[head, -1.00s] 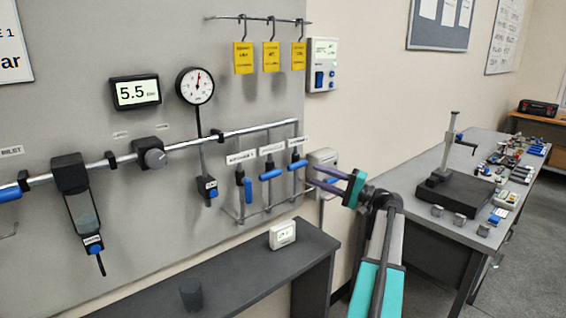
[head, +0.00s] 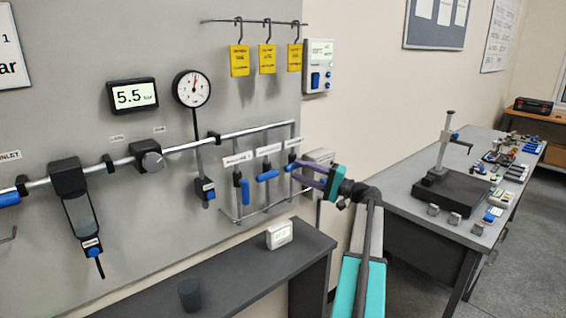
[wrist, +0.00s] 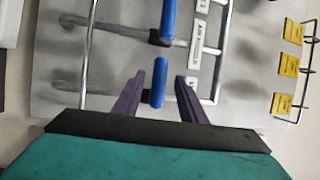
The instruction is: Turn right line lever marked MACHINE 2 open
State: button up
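Three blue-handled levers sit on vertical pipes of the panel's pipe frame. The right lever (head: 292,166) lies across its pipe, below a white label (head: 292,143) whose lettering is too small to read. My gripper (head: 298,170) reaches it from the right, with the fingertips at the handle. In the wrist view, the right lever's blue handle (wrist: 158,82) stands between the two open fingers (wrist: 160,85), with visible gaps on both sides. The middle lever (head: 267,175) also lies across its pipe. The left lever (head: 245,191) points down along its pipe.
A grey shelf (head: 240,262) with a small white display (head: 279,234) and a dark cup (head: 190,294) is below the levers. Yellow tags (head: 267,59) hang above. A workbench (head: 400,183) stands right.

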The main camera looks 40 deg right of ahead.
jog(key=p+x, duration=0.2)
jog(key=x, duration=0.6)
jog(key=shift+w, duration=0.1)
grip_shut()
